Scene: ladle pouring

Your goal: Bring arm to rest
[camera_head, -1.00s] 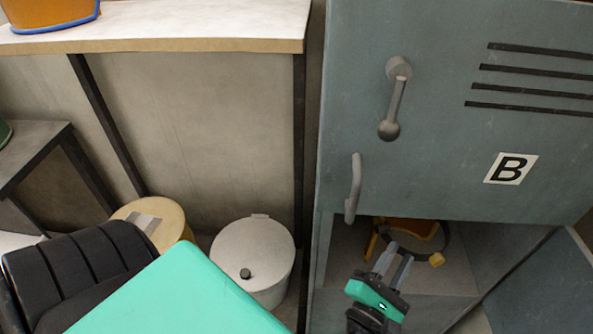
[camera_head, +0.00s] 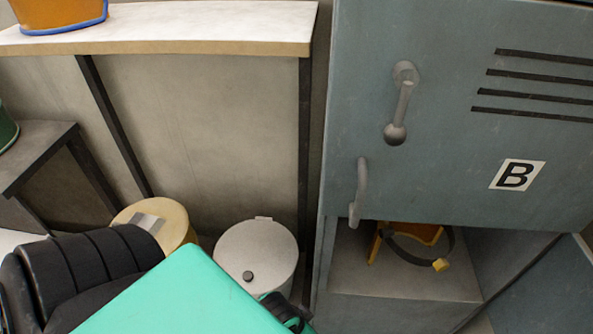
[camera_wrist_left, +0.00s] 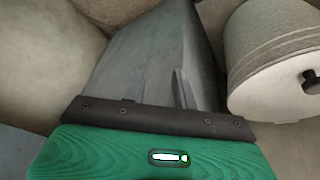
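My left arm comes in from the bottom left of the head view, with a black ribbed joint and a broad green link. Only a small black part near its wrist shows past the green link at the bottom edge. In the left wrist view my left gripper (camera_wrist_left: 180,50) shows a green body, a dark bar and grey fingers. The fingers overlap from this angle, so their gap cannot be judged. Nothing held is visible there. The white lidded bin (camera_head: 256,258) stands close by and also shows at the right of the wrist view (camera_wrist_left: 280,62). My right gripper is out of view.
A grey locker (camera_head: 440,130) marked B has an open lower compartment with an orange object with a dark strap (camera_head: 412,240) inside. A yellowish round container (camera_head: 168,222) stands beside the bin. A pale counter (camera_head: 170,32) holds an orange container (camera_head: 55,12).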

